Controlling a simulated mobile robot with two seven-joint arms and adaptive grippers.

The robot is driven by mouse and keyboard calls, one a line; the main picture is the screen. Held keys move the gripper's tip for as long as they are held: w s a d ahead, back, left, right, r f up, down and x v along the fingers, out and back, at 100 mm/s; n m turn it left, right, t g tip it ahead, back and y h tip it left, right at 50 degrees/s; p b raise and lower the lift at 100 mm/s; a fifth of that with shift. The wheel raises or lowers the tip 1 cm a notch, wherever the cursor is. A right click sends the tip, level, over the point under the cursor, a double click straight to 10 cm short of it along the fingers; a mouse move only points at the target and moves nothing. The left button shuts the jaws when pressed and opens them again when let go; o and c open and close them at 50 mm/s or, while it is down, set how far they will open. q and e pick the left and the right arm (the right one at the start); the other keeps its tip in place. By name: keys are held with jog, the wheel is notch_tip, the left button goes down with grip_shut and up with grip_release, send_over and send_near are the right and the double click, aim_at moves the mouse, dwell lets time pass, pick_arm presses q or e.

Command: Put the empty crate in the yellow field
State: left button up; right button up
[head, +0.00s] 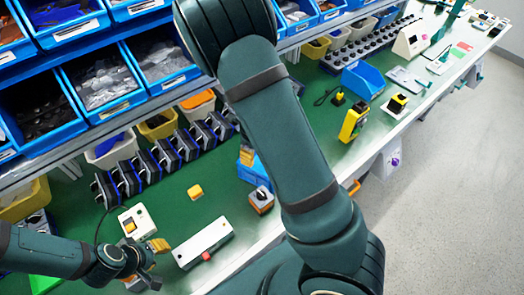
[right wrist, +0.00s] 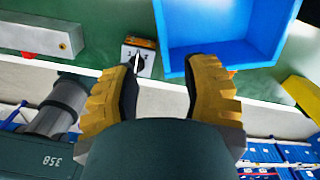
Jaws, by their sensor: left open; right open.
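A blue crate (right wrist: 225,35), empty where I see inside, stands on the green table ahead of my right gripper (right wrist: 160,85) in the right wrist view. That gripper is open, its yellow fingers apart with nothing between them. My left gripper (head: 150,262) is open at lower left, by a white switch box.
A rotary switch (right wrist: 140,55) sits left of the crate. A pale box with a red button (head: 204,242) and a small yellow block (head: 195,192) lie nearby. Another blue crate (head: 362,82) stands farther along the table. A row of dark holders lines the back.

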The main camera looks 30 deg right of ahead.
jog(key=f+b, duration=0.2)
jog(key=f, duration=0.5)
jog(key=shift+s+f, duration=0.2)
pick_arm(q)
jog(key=shift+s+d+f+b, duration=0.15)
jog(key=shift+f+b, duration=0.55)
jog(key=shift+f, duration=1.3)
pick_arm(e)
jog(key=shift+w+d+f, duration=0.1)
jog(key=shift+f, duration=1.4)
jog(key=shift+w+d+f, duration=0.1)
jog(key=shift+f, duration=1.35)
grip_shut()
